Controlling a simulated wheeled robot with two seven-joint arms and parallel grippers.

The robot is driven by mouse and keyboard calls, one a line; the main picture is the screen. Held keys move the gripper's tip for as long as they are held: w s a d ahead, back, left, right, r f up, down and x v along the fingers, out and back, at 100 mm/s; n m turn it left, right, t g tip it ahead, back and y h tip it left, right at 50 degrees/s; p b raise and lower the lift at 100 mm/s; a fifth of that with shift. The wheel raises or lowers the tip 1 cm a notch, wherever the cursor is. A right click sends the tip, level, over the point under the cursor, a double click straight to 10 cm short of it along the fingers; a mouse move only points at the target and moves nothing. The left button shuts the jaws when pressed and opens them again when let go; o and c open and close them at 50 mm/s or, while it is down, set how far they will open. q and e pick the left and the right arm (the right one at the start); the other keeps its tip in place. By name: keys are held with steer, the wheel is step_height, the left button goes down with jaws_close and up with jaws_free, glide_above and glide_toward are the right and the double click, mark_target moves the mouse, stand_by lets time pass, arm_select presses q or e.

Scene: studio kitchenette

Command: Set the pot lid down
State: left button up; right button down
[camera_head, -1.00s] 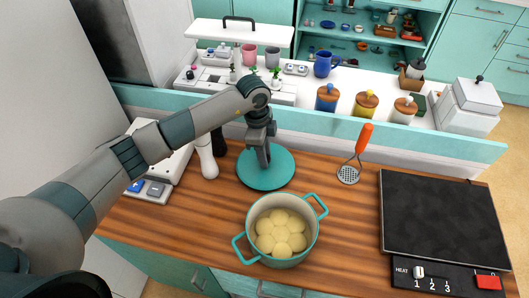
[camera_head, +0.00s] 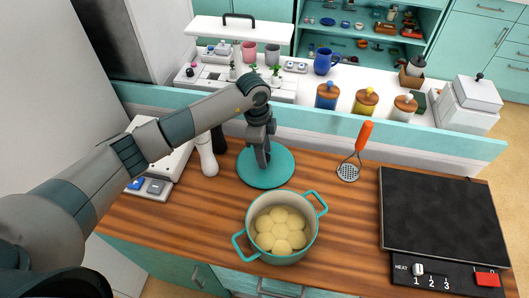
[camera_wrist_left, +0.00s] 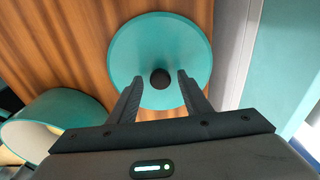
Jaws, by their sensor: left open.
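The teal pot lid (camera_head: 280,171) lies flat on the wooden counter behind the pot. In the left wrist view the round lid (camera_wrist_left: 188,42) shows its dark knob (camera_wrist_left: 160,79) between the fingertips. My left gripper (camera_head: 262,163) is just above the lid; its open fingers (camera_wrist_left: 158,82) stand on either side of the knob with gaps showing. My right gripper is not in view.
A black hob (camera_head: 440,215) is at the right. A white pepper-mill-like object (camera_head: 207,158) stands close left of the lid. A raised ledge (camera_head: 320,125) runs behind; bare counter lies left of the pot.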

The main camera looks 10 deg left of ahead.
arm_select(q)
step_height(320, 180, up, 12)
steer(key=a+b, duration=0.1)
steer(key=b, duration=0.2)
steer(key=shift+a+b, duration=0.25)
steer(key=shift+b, duration=0.05)
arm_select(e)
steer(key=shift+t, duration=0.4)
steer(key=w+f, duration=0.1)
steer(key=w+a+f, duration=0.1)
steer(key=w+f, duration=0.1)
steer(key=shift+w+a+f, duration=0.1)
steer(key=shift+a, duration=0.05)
arm_select(q)
steer(key=shift+f, duration=0.1)
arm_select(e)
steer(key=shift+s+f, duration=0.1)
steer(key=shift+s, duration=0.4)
